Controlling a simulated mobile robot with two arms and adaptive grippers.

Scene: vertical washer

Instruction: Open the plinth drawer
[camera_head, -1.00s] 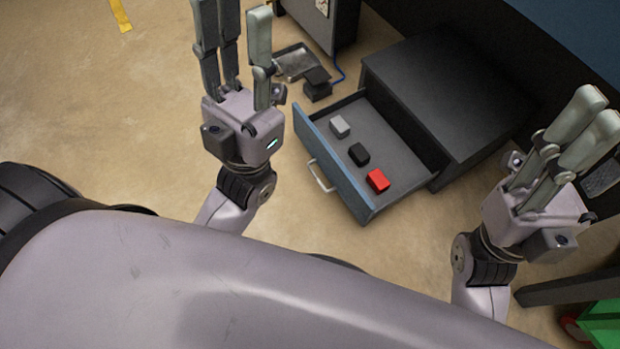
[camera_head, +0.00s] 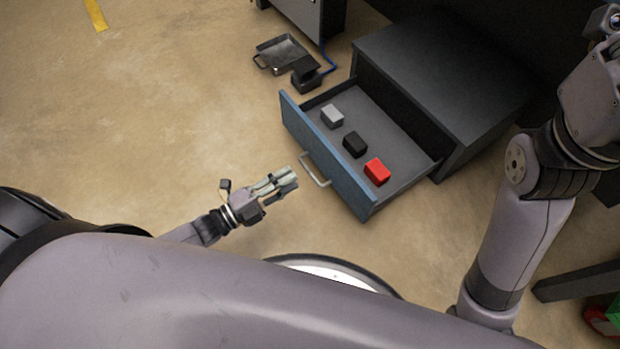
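The plinth drawer (camera_head: 336,166) has a blue front and stands pulled out of a low dark plinth (camera_head: 440,75). A light bar handle (camera_head: 313,172) is on its front. Inside lie a grey block (camera_head: 332,116), a black block (camera_head: 355,144) and a red block (camera_head: 377,171). My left gripper (camera_head: 293,181) is low, just left of the handle, fingers pointing at it. A small gap seems to show between fingertips and handle. Its fingers look close together, but the finger gap is unclear. My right gripper (camera_head: 598,85) is at the right edge, its fingers cut off.
A metal tray (camera_head: 282,54) and a small black box (camera_head: 306,76) lie on the floor behind the drawer, near a dark cabinet (camera_head: 312,14) and a blue cable. A dark beam (camera_head: 580,281) and a green object are at lower right. The floor at left is clear.

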